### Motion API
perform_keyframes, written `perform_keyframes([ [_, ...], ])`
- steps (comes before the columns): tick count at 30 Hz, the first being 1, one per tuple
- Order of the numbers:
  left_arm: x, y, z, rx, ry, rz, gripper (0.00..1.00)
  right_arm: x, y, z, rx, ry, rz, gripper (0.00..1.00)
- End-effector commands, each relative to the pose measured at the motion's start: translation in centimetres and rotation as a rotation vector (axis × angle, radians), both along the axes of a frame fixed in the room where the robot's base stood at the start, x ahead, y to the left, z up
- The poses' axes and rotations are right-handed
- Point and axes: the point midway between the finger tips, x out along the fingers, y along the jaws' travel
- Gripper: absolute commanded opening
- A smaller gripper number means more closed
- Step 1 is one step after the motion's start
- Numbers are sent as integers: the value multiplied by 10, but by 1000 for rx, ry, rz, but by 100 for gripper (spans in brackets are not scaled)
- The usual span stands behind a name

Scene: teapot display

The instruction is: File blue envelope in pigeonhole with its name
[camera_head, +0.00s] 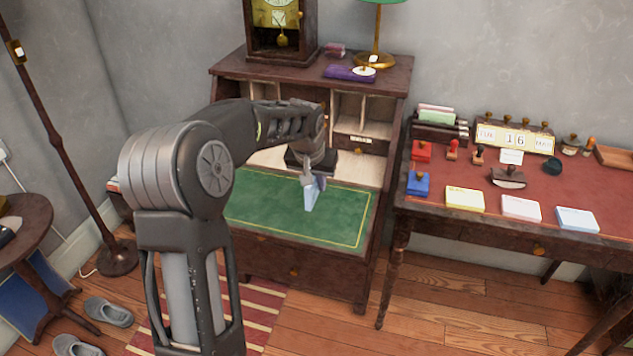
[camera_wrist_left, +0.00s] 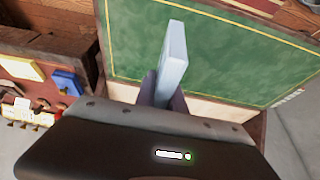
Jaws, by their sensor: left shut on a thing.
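My left gripper (camera_head: 316,180) is shut on the blue envelope (camera_head: 312,196), which it holds above the green writing surface (camera_head: 260,213) of the desk. In the left wrist view the pale blue envelope (camera_wrist_left: 174,58) stands edge-on between the two fingers (camera_wrist_left: 162,92) of my left gripper. Pigeonholes (camera_head: 348,108) with pale insides show at the back of the desk, right of my arm. Other pigeonholes are hidden behind my arm, and no names on them can be read. My right gripper is in neither view.
A clock (camera_head: 281,30), a purple item (camera_head: 348,73) and a lamp (camera_head: 376,58) stand on top of the desk. A side table (camera_head: 590,185) at right holds stamps, a calendar (camera_head: 514,138) and paper pads (camera_head: 465,199). The green surface around the envelope is clear.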

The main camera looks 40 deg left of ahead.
Motion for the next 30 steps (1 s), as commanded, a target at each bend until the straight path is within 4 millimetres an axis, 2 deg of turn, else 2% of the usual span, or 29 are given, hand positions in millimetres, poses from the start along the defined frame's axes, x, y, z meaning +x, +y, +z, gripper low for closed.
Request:
perform_keyframes([
  [11, 0, 0, -11, 0, 1, 0, 0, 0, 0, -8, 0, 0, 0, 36],
  [30, 0, 0, -77, -2, 6, 0, 0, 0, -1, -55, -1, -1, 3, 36],
])
